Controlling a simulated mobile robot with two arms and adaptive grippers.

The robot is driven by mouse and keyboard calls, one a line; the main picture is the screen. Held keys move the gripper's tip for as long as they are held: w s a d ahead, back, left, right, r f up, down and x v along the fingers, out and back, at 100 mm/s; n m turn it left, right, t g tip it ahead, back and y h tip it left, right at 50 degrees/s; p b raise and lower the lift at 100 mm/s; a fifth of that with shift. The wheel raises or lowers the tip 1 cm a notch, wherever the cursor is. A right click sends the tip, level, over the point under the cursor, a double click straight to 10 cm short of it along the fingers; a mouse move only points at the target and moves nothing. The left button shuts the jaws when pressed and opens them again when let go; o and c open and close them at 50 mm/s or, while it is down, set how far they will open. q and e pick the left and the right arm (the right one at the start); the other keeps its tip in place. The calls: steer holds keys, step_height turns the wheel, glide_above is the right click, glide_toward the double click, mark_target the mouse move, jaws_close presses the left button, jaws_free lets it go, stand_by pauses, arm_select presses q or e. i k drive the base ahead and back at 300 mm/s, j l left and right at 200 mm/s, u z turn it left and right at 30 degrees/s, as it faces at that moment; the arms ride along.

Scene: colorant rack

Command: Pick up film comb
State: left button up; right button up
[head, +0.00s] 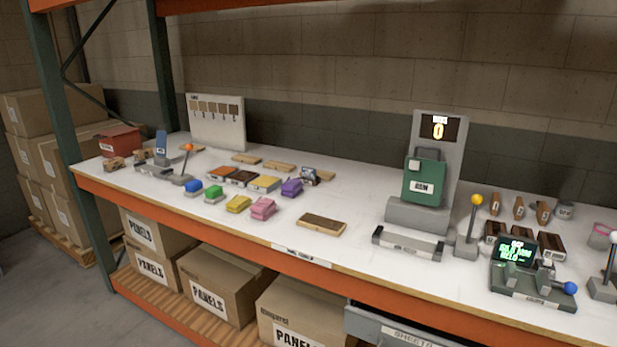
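I cannot tell for certain which item is the film comb at this size. A small dark item with a pale, patterned face (310,175) stands on the white shelf top near the middle, behind a purple block (292,187). A wooden piece with a dark top (322,224) lies alone near the front edge. Small brown pieces (519,208) stand upright at the right. Neither of my grippers is in view.
A grey press-like stand with a green block (424,181) stands right of centre. A yellow-knobbed lever (468,228) and a console with a green-text screen (515,250) are at the right. Colored blocks (263,208) sit left of centre. An orange beam (245,257) edges the shelf.

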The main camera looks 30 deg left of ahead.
mark_target(307, 172)
steer(key=j+z, duration=0.1)
steer(key=z, duration=0.25)
steer(key=j+z, duration=0.25)
steer(key=j, duration=0.2)
steer(key=k+j+z, duration=0.25)
steer(key=j, duration=0.15)
steer(key=j+z, duration=0.2)
steer(key=j, duration=0.2)
